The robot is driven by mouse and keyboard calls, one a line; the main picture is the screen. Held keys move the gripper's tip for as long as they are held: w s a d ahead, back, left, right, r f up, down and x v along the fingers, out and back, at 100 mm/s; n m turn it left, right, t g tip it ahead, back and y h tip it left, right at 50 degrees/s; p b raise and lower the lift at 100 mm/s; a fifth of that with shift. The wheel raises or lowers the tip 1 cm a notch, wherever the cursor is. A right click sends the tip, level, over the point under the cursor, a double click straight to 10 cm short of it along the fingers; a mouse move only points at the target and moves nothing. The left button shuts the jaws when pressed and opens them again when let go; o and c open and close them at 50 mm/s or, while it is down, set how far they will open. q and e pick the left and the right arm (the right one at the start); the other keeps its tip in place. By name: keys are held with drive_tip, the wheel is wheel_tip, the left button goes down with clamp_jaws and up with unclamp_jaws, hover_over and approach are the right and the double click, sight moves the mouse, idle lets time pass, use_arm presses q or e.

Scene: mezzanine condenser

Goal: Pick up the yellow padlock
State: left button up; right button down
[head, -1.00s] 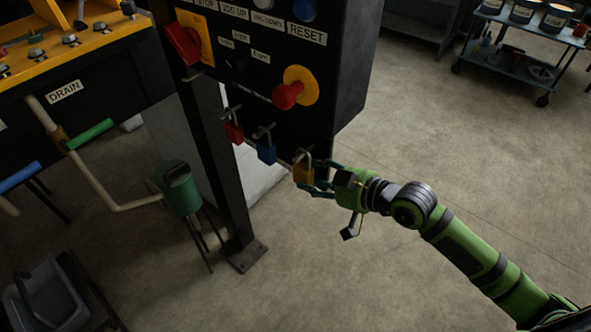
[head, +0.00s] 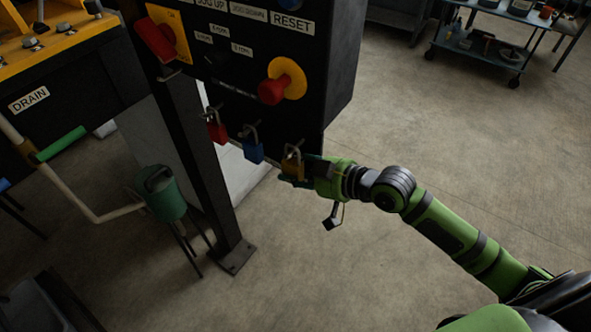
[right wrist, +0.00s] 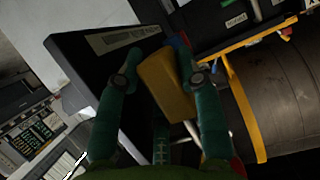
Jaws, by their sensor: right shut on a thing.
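The yellow padlock (head: 293,167) hangs by its grey shackle near the lower edge of the black control panel, the rightmost of three padlocks. In the right wrist view its yellow body (right wrist: 166,84) sits between the two green fingers. My right gripper (head: 297,174) is shut on the padlock body, coming from the right. Its fingers partly cover the body in the head view. Whether the shackle still bears on its hook cannot be told. My left gripper is not in view.
A blue padlock (head: 252,147) hangs close to the left of the yellow one, and a red padlock (head: 216,129) farther left. Above are a red stop button (head: 273,90) and the panel face. A dark post (head: 205,170) stands left. The floor to the right is open.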

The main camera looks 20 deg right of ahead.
drive_tip(key=shift+w+r, duration=0.1)
drive_tip(key=shift+r, duration=0.35)
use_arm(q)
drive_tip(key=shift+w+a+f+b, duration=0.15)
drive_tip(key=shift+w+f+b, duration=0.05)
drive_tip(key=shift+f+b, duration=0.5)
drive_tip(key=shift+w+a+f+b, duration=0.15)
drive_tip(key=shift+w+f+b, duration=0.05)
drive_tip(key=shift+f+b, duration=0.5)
use_arm(e)
drive_tip(key=s+a, duration=1.1)
drive_tip(key=a, duration=0.3)
drive_tip(key=shift+a+r, duration=0.15)
drive_tip(key=shift+s, duration=0.1)
use_arm(q)
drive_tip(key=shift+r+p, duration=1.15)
drive_tip(key=shift+p, duration=0.1)
use_arm(e)
drive_tip(key=shift+r, duration=0.85)
drive_tip(key=shift+a, duration=0.1)
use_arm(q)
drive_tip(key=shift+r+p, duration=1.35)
use_arm(e)
drive_tip(key=s+a, duration=0.4)
drive_tip(key=a, duration=0.1)
drive_tip(key=shift+s+a+r, duration=0.2)
drive_tip(key=shift+s+a, duration=0.1)
drive_tip(key=shift+a, duration=0.1)
